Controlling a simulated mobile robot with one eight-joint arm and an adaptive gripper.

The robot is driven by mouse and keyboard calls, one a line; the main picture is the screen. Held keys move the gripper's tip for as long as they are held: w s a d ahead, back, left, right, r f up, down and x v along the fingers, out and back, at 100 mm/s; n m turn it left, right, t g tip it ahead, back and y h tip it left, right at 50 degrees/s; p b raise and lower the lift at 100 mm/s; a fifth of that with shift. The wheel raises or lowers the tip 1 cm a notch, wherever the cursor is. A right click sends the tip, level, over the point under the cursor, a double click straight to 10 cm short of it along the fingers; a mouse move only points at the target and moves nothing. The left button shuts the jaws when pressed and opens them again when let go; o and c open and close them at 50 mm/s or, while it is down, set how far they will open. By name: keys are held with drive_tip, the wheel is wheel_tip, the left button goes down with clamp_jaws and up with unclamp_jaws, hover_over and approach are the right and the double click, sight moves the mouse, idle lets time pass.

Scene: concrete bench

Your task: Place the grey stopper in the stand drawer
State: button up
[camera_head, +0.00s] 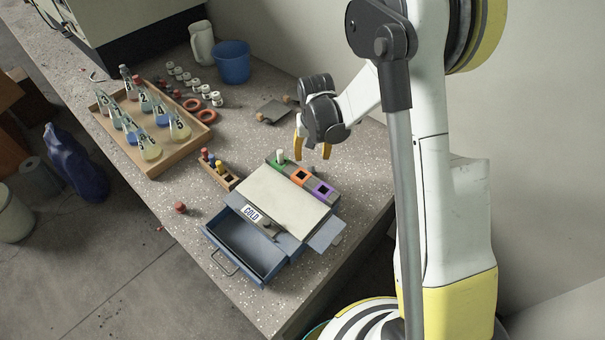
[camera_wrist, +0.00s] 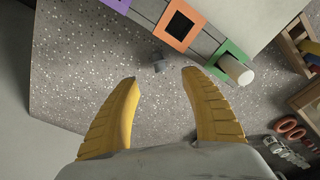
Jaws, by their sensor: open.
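A small grey stopper (camera_wrist: 158,63) lies on the bench in the wrist view, beside the stand's socket strip and just beyond the gap between my fingertips. In the head view it is a small grey-blue shape (camera_head: 312,168) behind the strip, partly hard to make out. My gripper (camera_head: 313,141) is above the bench behind the stand, with its yellow fingers (camera_wrist: 159,78) apart and nothing between them. The stand (camera_head: 285,200) has a pale top and a "COLD" label. Its blue-grey drawer (camera_head: 212,239) is pulled open toward the front and looks empty.
The strip has green, orange (camera_head: 300,175) and purple (camera_head: 322,189) sockets; a white peg (camera_head: 280,156) stands in the green one. A small vial rack (camera_head: 222,178), a red stopper (camera_head: 181,208) and a wooden flask tray (camera_head: 160,160) are left. A blue cup (camera_head: 232,63) stands behind.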

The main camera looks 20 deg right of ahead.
sight(312, 170)
drive_tip(key=f, duration=0.1)
drive_tip(key=f+b, duration=0.1)
drive_tip(key=f, duration=0.1)
drive_tip(key=f+b, duration=0.1)
drive_tip(key=f, duration=0.1)
drive_tip(key=shift+w+d+f, duration=0.1)
drive_tip(key=shift+w+d, duration=0.1)
drive_tip(key=shift+w, duration=0.15)
drive_tip(key=f+b, duration=0.1)
drive_tip(key=f, duration=0.1)
drive_tip(key=f+b, duration=0.2)
drive_tip(key=f, duration=0.1)
drive_tip(key=shift+w+d, duration=0.1)
drive_tip(key=shift+w, duration=0.1)
drive_tip(key=c, duration=1)
drive_tip(key=shift+r, duration=0.1)
drive_tip(key=shift+r+p, duration=0.45)
drive_tip(key=shift+r, duration=0.05)
drive_tip(key=r+p, duration=0.1)
drive_tip(key=r, duration=0.1)
drive_tip(key=d+r+p, duration=0.1)
drive_tip(key=r, duration=0.1)
drive_tip(key=shift+s, duration=0.15)
drive_tip(key=s+d+r+p, duration=0.35)
drive_tip(key=d+r, duration=0.25)
drive_tip(key=d, duration=0.4)
drive_tip(key=s+a+r+n, duration=0.2)
drive_tip(key=s+a+r, duration=0.5)
drive_tip(key=a, duration=0.4)
